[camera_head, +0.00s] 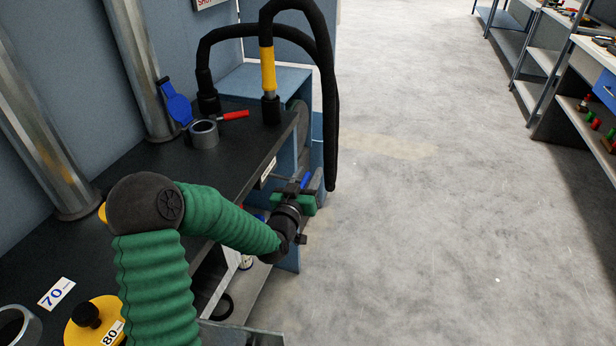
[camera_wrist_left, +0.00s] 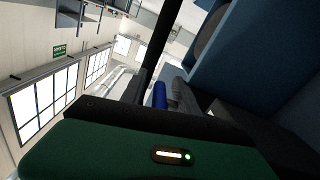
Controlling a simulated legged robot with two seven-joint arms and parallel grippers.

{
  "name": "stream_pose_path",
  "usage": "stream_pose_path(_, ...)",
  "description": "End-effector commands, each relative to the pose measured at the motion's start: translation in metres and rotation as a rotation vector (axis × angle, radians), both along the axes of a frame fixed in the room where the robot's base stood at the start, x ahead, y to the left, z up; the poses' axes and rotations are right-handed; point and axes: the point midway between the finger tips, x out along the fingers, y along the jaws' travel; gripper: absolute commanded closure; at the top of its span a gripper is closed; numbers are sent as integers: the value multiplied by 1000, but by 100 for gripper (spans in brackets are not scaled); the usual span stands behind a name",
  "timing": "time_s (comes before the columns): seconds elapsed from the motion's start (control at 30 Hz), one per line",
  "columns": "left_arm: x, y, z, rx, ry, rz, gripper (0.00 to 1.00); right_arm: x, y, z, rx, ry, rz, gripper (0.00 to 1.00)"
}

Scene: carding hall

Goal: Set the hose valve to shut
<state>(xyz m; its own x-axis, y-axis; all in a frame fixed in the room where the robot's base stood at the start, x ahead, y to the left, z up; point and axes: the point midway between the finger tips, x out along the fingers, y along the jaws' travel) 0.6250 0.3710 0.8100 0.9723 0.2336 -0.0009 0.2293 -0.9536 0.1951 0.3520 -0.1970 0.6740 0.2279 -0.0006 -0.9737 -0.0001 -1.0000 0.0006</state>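A small blue lever (camera_head: 306,180), which looks like the hose valve's handle, shows by the front edge of the dark bench. My left gripper (camera_head: 303,183) reaches over that edge, its grey fingers on either side of the lever. In the left wrist view the blue lever (camera_wrist_left: 160,95) stands between the fingers, closer to the right one, with a gap towards the left one. The fingers look open around it. The valve body is hidden, so its setting cannot be read. My right gripper is out of view.
Black hoses (camera_head: 328,95), one with a yellow sleeve (camera_head: 267,70), rise from the bench (camera_head: 150,185) and hang close beside the gripper. A grey ring (camera_head: 203,134), a red-handled tool (camera_head: 234,115) and a yellow lidded item (camera_head: 92,320) are on it. The floor (camera_head: 430,200) at right is clear.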

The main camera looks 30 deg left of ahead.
Motion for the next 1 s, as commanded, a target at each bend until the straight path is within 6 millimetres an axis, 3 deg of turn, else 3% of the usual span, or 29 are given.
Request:
stream_pose_path(0.03,0,0,0,0,0,0,67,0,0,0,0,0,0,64)
stream_pose_path(0.3,0,0,0,0,0,0,100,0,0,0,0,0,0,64)
stream_pose_path(1.0,-1,0,-1,0,1,1,100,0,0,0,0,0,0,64)
